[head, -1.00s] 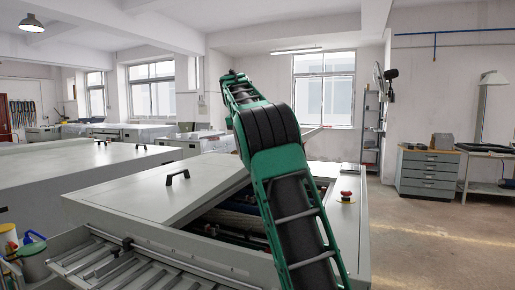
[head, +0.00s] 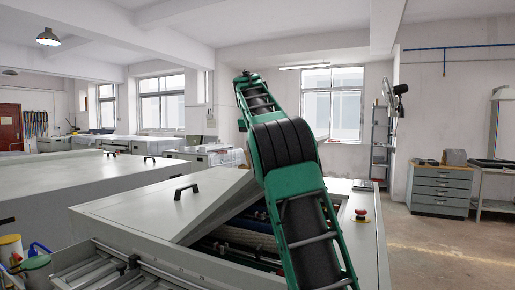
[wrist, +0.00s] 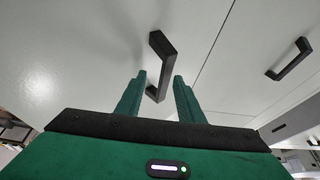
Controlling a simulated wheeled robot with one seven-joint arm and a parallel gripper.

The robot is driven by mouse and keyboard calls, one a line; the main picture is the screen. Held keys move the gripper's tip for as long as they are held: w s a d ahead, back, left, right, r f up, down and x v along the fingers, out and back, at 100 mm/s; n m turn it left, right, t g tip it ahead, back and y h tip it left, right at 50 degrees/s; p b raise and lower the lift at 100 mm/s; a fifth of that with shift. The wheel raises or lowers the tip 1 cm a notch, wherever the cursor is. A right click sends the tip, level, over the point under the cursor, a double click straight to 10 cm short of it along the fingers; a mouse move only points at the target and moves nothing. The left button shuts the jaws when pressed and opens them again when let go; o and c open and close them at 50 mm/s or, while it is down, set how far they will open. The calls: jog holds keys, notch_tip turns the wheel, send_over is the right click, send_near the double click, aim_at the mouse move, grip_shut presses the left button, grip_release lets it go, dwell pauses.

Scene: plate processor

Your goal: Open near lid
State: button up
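In the head view the near machine has a pale grey lid (head: 140,208) with a black handle (head: 187,190). Beside its slanted right edge, dark interior with rollers (head: 235,228) shows. My arm crosses in front and hides part of this opening. My gripper is not visible in the head view. In the wrist view my gripper (wrist: 159,74) is open, its green fingers apart. A black handle (wrist: 162,50) on a pale panel (wrist: 80,50) shows at the fingertips, its lower end between them. Whether they touch is unclear. Which head-view lid this is cannot be told.
A second black handle (wrist: 290,58) is on the panel right of a seam in the wrist view. A red button (head: 361,214) sits on the machine's right side. A grey drawer cabinet (head: 440,190) stands far right, with open floor before it.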

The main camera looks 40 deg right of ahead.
jog(key=shift+v, duration=3.05)
jog(key=shift+w, duration=0.15)
